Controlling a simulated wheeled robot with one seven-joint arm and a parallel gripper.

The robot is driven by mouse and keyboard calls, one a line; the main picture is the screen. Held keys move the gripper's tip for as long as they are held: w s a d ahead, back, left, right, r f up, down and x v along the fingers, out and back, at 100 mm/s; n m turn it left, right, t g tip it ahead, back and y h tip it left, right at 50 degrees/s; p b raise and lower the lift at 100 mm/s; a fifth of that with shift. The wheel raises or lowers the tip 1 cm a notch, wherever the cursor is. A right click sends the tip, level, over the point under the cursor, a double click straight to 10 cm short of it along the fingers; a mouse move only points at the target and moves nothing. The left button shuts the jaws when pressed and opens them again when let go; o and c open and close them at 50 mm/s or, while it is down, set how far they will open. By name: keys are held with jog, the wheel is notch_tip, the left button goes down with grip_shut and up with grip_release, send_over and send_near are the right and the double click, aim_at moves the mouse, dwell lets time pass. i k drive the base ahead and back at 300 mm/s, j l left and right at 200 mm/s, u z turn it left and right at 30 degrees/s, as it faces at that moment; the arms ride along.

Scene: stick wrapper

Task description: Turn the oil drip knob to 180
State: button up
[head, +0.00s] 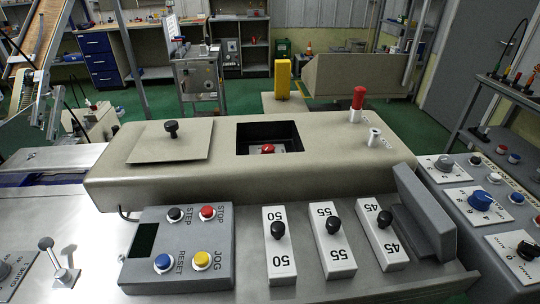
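My gripper is not in view. No label that I can read as oil drip shows, so I cannot tell which knob it is.
A grey button box (180,285) with STOP, STEP, RESET and JOG buttons stands in front of the cover. Three white blocks (280,270) marked 50, 55 and 45 carry black knobs. A raised grey block (425,210) stands between them and the right panel.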

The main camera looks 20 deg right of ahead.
aim_at(267, 148)
jog(key=i+j+z, duration=0.25)
jog(key=j, duration=0.3)
jog(key=i+j+z, duration=0.1)
jog(key=i+j, duration=0.15)
jog(key=i+j+z, duration=0.15)
jog(key=j, duration=0.25)
